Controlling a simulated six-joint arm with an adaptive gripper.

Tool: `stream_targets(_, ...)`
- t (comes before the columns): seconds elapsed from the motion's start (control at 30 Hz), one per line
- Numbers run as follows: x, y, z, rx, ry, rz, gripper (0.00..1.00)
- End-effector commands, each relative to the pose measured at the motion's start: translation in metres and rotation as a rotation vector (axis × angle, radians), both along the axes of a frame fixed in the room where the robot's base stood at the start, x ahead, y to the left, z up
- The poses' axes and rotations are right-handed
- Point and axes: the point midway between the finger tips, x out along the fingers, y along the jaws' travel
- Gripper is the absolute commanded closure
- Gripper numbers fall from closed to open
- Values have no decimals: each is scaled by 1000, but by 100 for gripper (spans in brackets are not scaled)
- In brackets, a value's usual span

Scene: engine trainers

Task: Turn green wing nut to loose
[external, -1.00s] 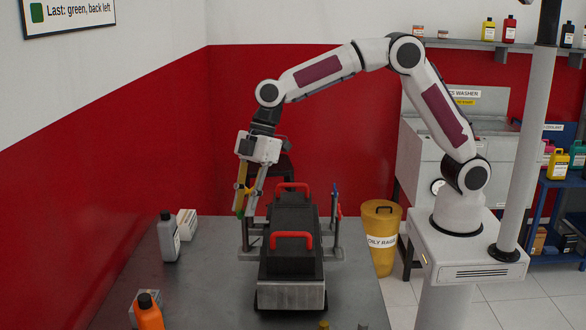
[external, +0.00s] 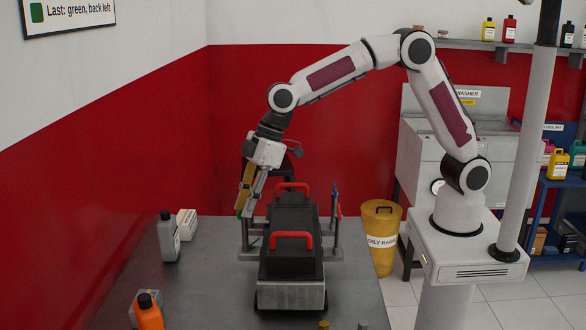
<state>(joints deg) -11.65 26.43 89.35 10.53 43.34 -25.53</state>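My gripper (external: 243,214) points down and to the left at the left side of the black block assembly, with its wrist tilted. Its yellow-sided finger and grey finger come close together at the tips. A small green patch (external: 239,213) shows at the fingertips, where the green wing nut appears to be. The fingers largely hide it, and I cannot tell whether they grip it. The black engine trainer (external: 290,262) with two red handles stands on the table. A blue piece (external: 335,188) and a red piece (external: 339,212) show on its right side.
A grey bottle (external: 167,240), a white box (external: 187,224) and an orange bottle (external: 149,312) stand on the table (external: 210,290) to the left. Upright metal posts flank the trainer. A yellow oily-rags bin (external: 382,245) stands right of the table. A wall sign reads "Last: green, back left".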

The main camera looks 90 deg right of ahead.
Motion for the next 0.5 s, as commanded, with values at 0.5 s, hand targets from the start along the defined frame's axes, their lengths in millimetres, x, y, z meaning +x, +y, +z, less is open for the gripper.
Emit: stream_targets(0.5,0,2,0,1,-1,-173,79)
